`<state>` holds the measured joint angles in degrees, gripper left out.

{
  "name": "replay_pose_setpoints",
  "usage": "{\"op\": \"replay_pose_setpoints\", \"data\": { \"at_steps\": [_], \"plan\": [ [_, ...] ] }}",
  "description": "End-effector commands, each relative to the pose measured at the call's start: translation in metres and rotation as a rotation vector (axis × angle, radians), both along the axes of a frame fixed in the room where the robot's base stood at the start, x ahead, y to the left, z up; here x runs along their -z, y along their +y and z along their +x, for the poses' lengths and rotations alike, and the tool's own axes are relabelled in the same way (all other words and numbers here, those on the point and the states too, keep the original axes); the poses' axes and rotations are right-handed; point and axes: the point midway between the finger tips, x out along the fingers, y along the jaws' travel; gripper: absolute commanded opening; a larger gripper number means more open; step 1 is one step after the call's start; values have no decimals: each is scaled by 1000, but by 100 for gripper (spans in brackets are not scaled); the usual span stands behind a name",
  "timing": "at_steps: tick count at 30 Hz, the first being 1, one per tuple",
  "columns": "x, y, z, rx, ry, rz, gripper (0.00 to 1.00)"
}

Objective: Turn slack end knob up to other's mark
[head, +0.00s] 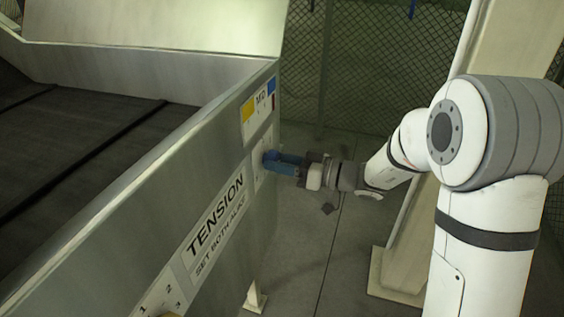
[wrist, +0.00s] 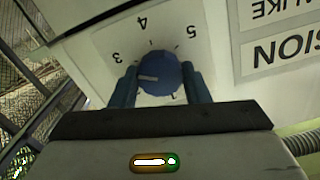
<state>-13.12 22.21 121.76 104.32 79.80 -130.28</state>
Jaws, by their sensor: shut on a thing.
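A blue round knob (wrist: 165,70) sits on a white dial plate (wrist: 110,40) with the numbers 3, 4 and 5 showing. Its white pointer line points left in the wrist view, close to and slightly below the 3. My gripper (wrist: 159,76) has one blue finger on each side of this knob and is shut on it. In the head view my gripper (head: 272,160) is at the far dial on the machine's side, and its fingers hide the knob there. The near dial plate (head: 152,300) shows 1, 2 and 3. Only a sliver of its yellow knob (head: 170,314) shows; its pointer is out of frame.
A sign (head: 213,220) reading TENSION, SET BOTH ALIKE lies between the dials on the metal side wall. A label with yellow and blue patches (head: 258,105) is above the far dial. A pale post (head: 400,250) stands behind my arm, with mesh fencing (head: 350,75) beyond.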

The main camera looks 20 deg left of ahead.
Motion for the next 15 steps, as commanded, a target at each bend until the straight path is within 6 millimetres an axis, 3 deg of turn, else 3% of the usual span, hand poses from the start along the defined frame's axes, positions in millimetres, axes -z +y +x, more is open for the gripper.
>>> {"op": "replay_pose_setpoints", "data": {
  "at_steps": [6, 15],
  "plan": [
    [0, 0, 0, 0, 0, 0, 19],
    [2, -1, 0, 1, 38, 4, 19]
  ]
}}
